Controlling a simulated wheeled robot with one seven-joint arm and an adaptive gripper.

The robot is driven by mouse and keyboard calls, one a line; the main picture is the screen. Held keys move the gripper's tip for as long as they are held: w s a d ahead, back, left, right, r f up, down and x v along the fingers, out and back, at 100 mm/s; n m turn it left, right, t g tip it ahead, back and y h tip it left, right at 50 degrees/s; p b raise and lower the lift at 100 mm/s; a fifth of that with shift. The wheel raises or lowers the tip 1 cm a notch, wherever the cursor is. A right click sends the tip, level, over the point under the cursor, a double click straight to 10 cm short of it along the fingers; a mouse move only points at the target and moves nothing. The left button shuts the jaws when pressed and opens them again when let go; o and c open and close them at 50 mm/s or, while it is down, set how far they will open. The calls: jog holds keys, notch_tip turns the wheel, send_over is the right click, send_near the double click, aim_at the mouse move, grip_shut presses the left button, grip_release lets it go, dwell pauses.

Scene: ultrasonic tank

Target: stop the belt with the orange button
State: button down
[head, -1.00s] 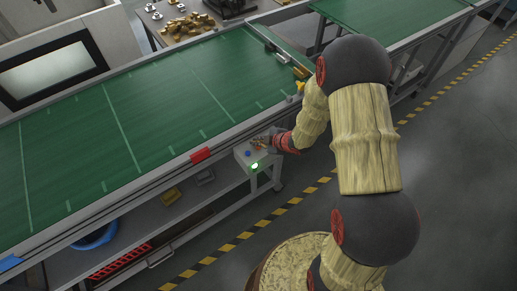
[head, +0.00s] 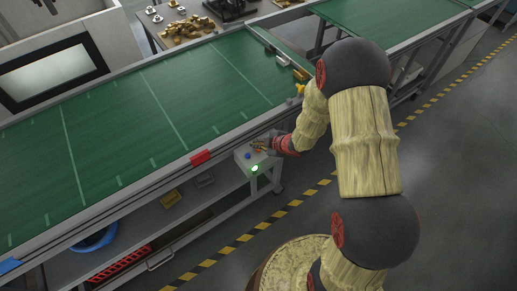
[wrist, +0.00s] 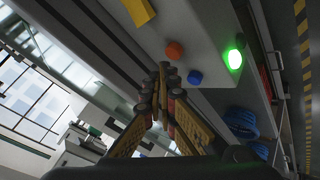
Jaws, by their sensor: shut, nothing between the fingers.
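The orange button (wrist: 174,50) is a round knob on a pale control box (wrist: 205,42) in the wrist view. A blue button (wrist: 194,77) and a lit green lamp (wrist: 234,58) are beside it. My gripper (wrist: 163,70) is shut and empty, its fingertips close to the orange button; I cannot tell whether they touch it. In the head view the control box (head: 262,176) is at the belt's front edge, with my gripper (head: 259,147) just over its top. There the orange button is hard to make out near the fingers. The green belt (head: 115,130) has pale cross lines.
A red block (head: 201,157) is on the belt's front rail. Under the belt, a shelf holds a yellow item (head: 171,198) and a blue ring-shaped thing (head: 95,238). A yellow-black floor stripe (head: 237,241) runs along the front. A yellow piece (wrist: 138,11) shows near the box.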

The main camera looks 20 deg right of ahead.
aim_at(258, 150)
jog(key=shift+f, duration=0.15)
jog(key=shift+f+b, duration=0.3)
jog(key=shift+b, duration=0.05)
jog(key=shift+f+b, duration=0.35)
jog(key=shift+f, duration=0.05)
dwell(0.9)
jog(key=shift+r, duration=0.1)
jog(key=shift+r+p, duration=0.7)
jog(key=shift+r, duration=0.05)
notch_tip(258, 150, up, 5)
jog(key=p, duration=0.4)
dwell(0.4)
dwell(0.6)
